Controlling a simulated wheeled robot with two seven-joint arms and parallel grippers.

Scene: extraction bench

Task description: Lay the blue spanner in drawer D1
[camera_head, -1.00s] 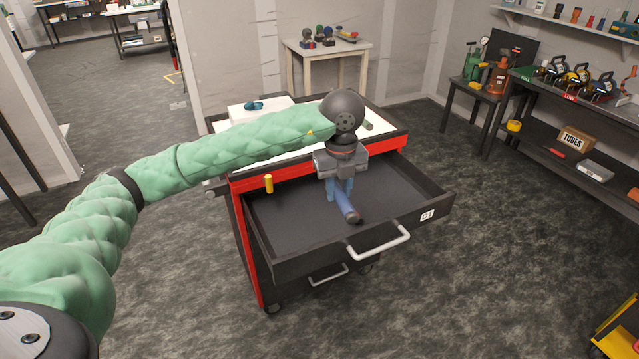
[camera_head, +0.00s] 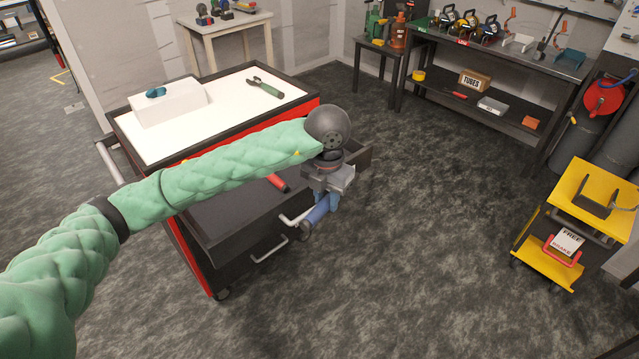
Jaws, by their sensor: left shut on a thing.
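My left gripper (camera_head: 327,190) is shut on the blue spanner (camera_head: 320,213), which hangs tilted below the jaws. Drawer D1 (camera_head: 226,208) is pulled open at the front of the red and black tool cart. In the head view the gripper and spanner overlap the drawer's front right part, beside its handle (camera_head: 291,219). I cannot tell how high they are above it. My right gripper is out of view.
A red-handled object (camera_head: 278,182) shows in the drawer, partly behind my arm. The white cart top holds a white box (camera_head: 170,105) and green-handled pliers (camera_head: 265,87). A yellow trolley (camera_head: 590,195) stands at right. Floor right of the cart is clear.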

